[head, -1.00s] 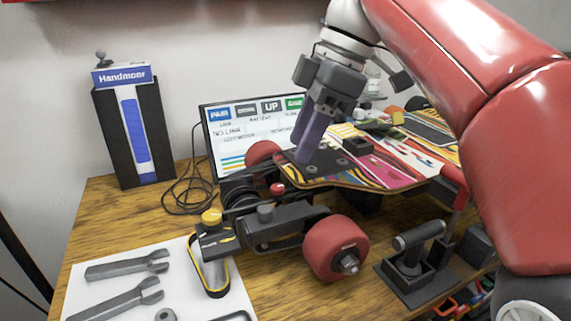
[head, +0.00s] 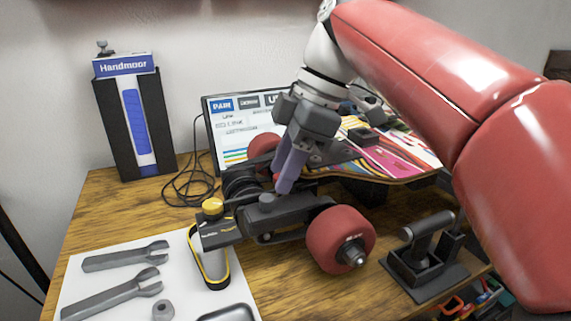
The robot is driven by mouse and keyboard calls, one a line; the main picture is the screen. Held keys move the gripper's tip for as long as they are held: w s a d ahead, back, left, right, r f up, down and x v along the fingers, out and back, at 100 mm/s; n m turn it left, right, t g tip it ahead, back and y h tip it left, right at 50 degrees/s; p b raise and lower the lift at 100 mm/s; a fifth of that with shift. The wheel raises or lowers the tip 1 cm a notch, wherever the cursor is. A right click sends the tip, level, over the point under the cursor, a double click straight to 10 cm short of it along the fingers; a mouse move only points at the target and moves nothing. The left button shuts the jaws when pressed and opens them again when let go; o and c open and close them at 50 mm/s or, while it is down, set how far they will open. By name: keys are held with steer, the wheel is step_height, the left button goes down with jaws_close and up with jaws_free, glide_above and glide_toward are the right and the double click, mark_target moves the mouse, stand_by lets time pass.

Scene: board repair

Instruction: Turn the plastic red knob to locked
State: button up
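The red knob (head: 276,178) sits on the front truck assembly of the upturned-looking colourful skateboard (head: 390,158), and only a sliver of it shows beside my fingers. My gripper (head: 285,187) points down with its purple-grey fingertips right at the knob, covering most of it. I cannot tell whether the fingers touch the knob or are around it. The fingers overlap in this view, so their gap is hidden.
A yellow-capped knob (head: 212,206) stands left of the truck, and a red wheel (head: 340,239) in front of it. A screen (head: 225,130) is behind. Wrenches (head: 125,256) lie on a white sheet at the left. A black clamp-like fixture (head: 425,262) stands at the right.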

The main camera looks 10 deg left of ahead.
jaws_close()
steer(key=shift+m, duration=0.4)
steer(key=m+t, duration=0.1)
steer(key=m, duration=0.2)
steer(key=shift+s+m+t, duration=0.15)
steer(key=shift+m+t, duration=0.15)
steer(key=shift+t, duration=0.1)
steer(key=m+t, duration=0.1)
steer(key=m, duration=0.3)
steer(key=shift+s+r+m+t+p, duration=0.1)
steer(key=shift+s+m+t+p, duration=0.05)
steer(key=shift+m+t+p, duration=0.2)
steer(key=m, duration=0.2)
steer(key=m+t+h+p, duration=0.1)
steer(key=m, duration=0.1)
steer(key=shift+s+a+t, duration=0.1)
steer(key=shift+t, duration=0.15)
steer(key=shift+a+m+t+h+p, duration=0.15)
steer(key=shift+m+h+p, duration=0.35)
steer(key=shift+m, duration=0.75)
steer(key=shift+m+t+h+p, duration=0.25)
steer(key=shift+m+h+p, duration=0.25)
steer(key=shift+m, duration=0.7)
